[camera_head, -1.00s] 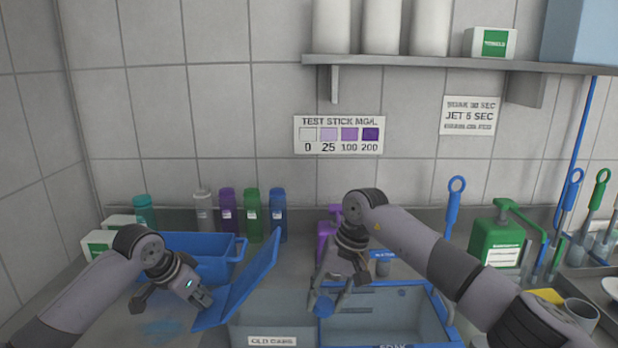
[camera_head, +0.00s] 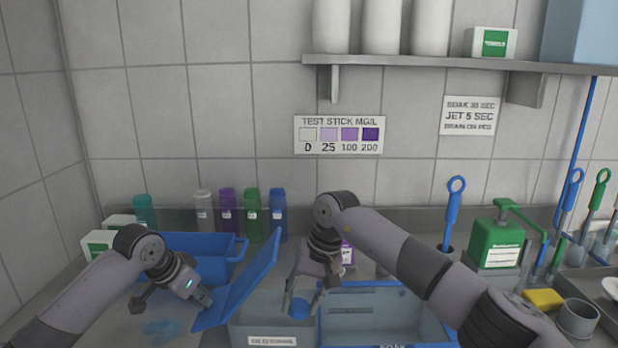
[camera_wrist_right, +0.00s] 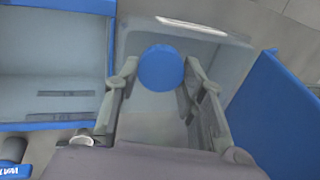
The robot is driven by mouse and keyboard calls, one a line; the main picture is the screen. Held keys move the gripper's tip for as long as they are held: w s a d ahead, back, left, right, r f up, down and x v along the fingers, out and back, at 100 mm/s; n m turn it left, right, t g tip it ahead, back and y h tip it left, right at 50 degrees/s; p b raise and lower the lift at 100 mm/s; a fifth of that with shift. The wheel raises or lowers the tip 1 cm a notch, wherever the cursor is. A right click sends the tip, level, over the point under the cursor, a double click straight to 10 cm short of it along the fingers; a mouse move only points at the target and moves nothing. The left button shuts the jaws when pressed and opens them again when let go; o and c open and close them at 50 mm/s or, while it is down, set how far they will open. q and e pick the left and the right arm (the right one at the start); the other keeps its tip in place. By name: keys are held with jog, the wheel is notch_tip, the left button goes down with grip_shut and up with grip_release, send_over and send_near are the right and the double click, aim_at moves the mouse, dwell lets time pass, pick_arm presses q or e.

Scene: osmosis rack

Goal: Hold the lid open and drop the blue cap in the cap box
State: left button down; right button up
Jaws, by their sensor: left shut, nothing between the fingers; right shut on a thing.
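The cap box (camera_head: 262,325) is a grey bin with a label reading "OLD CAPS" on its front. Its blue lid (camera_head: 240,287) stands tilted open at the box's left side. My left gripper (camera_head: 204,298) is shut and empty, against or very near the lid's outer left face; contact is unclear. My right gripper (camera_head: 303,296) is shut on the blue cap (camera_head: 299,309) at the right part of the box opening. In the right wrist view the cap (camera_wrist_right: 161,68) is between the fingertips, with the grey box interior behind it and the lid (camera_wrist_right: 272,112) at right.
A blue-rimmed soak bin (camera_head: 385,300) adjoins the box on the right. A blue tray (camera_head: 205,265) stands behind the lid, with several bottles along the wall. A green dispenser (camera_head: 497,243) and a yellow sponge (camera_head: 544,298) are at right. A blue glove-like item (camera_head: 162,328) lies front left.

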dwell(0.3)
jog(key=o, duration=0.7)
jog(key=shift+o, duration=0.2)
dwell(0.3)
jog(key=s+d+r, duration=0.2)
jog(key=d+r, duration=0.2)
jog(key=d, duration=0.7)
dwell(0.3)
pick_arm(q)
notch_tip(320, 180, up, 10)
jog(key=a, duration=0.1)
dwell(2.3)
dwell(0.3)
